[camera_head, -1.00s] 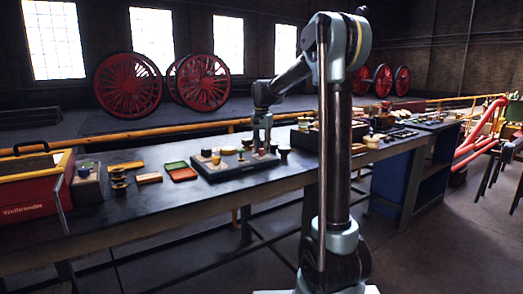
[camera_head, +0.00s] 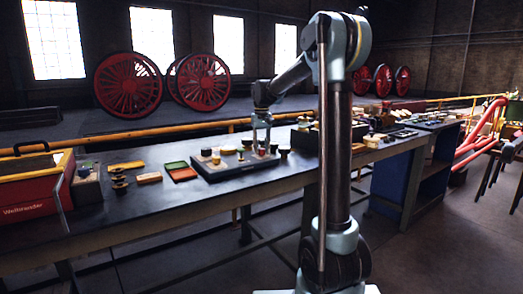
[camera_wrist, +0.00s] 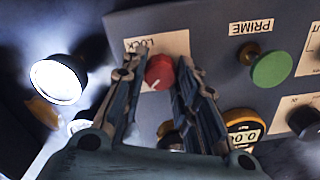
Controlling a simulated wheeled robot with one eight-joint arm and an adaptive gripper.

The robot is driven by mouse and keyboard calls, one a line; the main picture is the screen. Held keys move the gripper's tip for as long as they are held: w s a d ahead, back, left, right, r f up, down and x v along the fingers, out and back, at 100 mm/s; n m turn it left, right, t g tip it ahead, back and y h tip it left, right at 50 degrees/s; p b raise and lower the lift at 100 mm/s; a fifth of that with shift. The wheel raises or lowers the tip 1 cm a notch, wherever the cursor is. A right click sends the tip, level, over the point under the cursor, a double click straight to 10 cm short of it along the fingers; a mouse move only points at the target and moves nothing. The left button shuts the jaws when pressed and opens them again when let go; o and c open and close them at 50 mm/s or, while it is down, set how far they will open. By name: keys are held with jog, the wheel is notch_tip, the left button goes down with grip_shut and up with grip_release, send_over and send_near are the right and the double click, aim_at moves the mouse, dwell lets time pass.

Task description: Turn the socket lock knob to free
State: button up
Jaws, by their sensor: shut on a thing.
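The lock knob (camera_wrist: 159,72) is a red round knob beside a pale label reading LOCK, on a grey panel (camera_wrist: 205,35) in the wrist view. My gripper (camera_wrist: 162,58) has one finger on each side of the knob and is shut on it. The fingers hide parts of the label and whatever lies under them. In the head view my gripper (camera_head: 262,150) reaches down over the panel block (camera_head: 232,172) on the bench; the knob is too small there to tell its setting.
A green knob (camera_wrist: 271,69) by a PRIME label, an orange-rimmed counter (camera_wrist: 242,128) and a black knob (camera_wrist: 305,121) stand close by on the panel. A bright white lamp (camera_wrist: 57,80) is at left. Green and orange trays (camera_head: 180,171) lie left of the block on the bench (camera_head: 130,215).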

aim_at(262, 149)
jog(key=n, duration=0.5)
jog(key=shift+n, duration=2.4)
jog(key=o, duration=1.1)
jog(key=shift+c, duration=0.2)
notch_tip(262, 149, up, 12)
